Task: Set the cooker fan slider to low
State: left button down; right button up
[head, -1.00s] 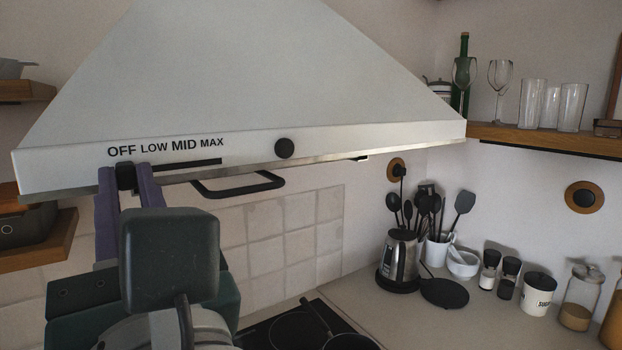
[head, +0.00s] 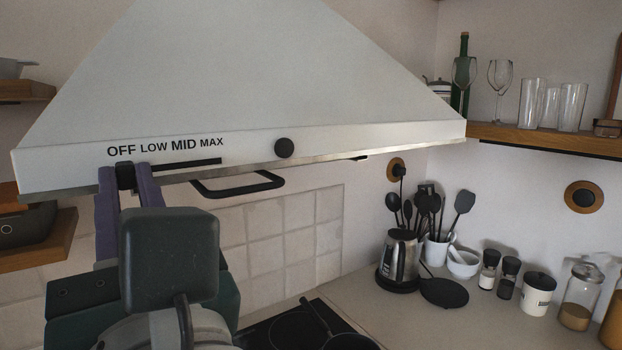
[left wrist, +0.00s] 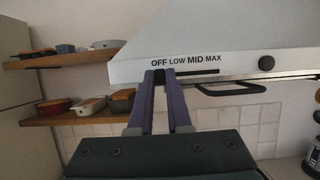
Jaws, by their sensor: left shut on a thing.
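The white cooker hood (head: 330,139) has a dark slider track (head: 190,164) under the words OFF, LOW, MID and MAX. The black slider knob (head: 125,175) sits at the track's left end, below OFF. My left gripper (head: 126,180) has its purple fingers on both sides of the knob and is shut on it. The left wrist view also shows the knob (left wrist: 159,76) between the fingertips, under OFF. My right gripper is in neither view.
A round black knob (head: 284,148) is on the hood front, right of the track. A black handle bar (head: 240,187) hangs below the hood. Wooden shelves (left wrist: 75,116) with dishes stand at the left. The kettle (head: 399,258) and hob (head: 290,328) are lower down.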

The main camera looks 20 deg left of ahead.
pick_arm(q)
jog(key=shift+w+d+f+b, duration=0.1)
jog(key=shift+w+d+b, duration=0.65)
jog(key=shift+w, duration=0.25)
jog(key=c, duration=0.8)
grip_release()
jog(key=shift+c, duration=0.2)
